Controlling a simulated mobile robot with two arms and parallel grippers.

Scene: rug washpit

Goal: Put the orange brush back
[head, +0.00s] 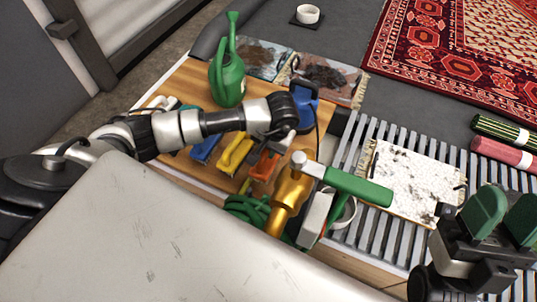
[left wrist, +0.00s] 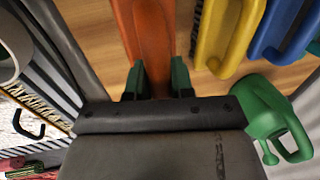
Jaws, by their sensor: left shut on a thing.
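The orange brush (head: 262,168) is at the right end of a row of brushes over the wooden board (head: 176,91). In the left wrist view the orange brush (left wrist: 150,35) runs between the two green fingertips of my left gripper (left wrist: 155,82), which is shut on it. Whether the brush rests on the board or hangs just above it I cannot tell. In the head view the left gripper (head: 276,142) partly covers the brush. My right gripper (head: 506,217) is open and empty over the slatted rack at the lower right.
A yellow brush (head: 236,155) and a blue brush (head: 205,149) are left of the orange one. A gold bottle-like thing (head: 290,192), a green-and-white tool (head: 357,186) and a green hose (head: 247,210) crowd the right. A green watering can (head: 229,80) stands behind.

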